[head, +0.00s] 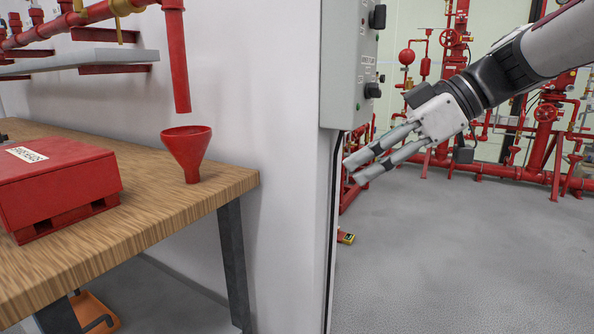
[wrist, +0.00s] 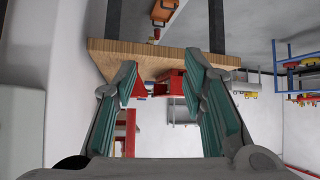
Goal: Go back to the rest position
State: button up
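My gripper (head: 351,172) is at the right of the head view, held in the air beside the white wall's end and below the grey control box. Its two fingers point left and slightly down. In the wrist view my gripper (wrist: 163,80) has its green-padded fingers spread well apart, with nothing between them. It touches nothing that I can see.
A wooden workbench (head: 165,205) stands at left with a red box (head: 55,185) and a red funnel (head: 190,150). A grey control box (head: 350,70) hangs on the wall end. Red valve pipework (head: 500,170) stands behind. Grey floor (head: 460,260) at right is clear.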

jog(key=s+f+m+g+h, duration=0.1)
jog(key=s+f+m+h, duration=0.2)
jog(key=s, duration=0.5)
jog(key=s+f+m+g+h, duration=0.15)
jog(key=s+f+m, duration=0.25)
jog(key=s, duration=0.4)
jog(key=s+d+f+m+h+p, duration=0.1)
jog(key=s+d+f+m+h, duration=0.3)
jog(key=s, duration=0.4)
jog(key=s+d+f+m+h, duration=0.2)
jog(key=s+d+f+m, duration=0.25)
jog(key=s, duration=0.25)
notch_tip(320, 180, up, 39)
jog(key=t+p, duration=0.4)
jog(key=p, duration=3.3)
jog(key=shift+p, duration=0.4)
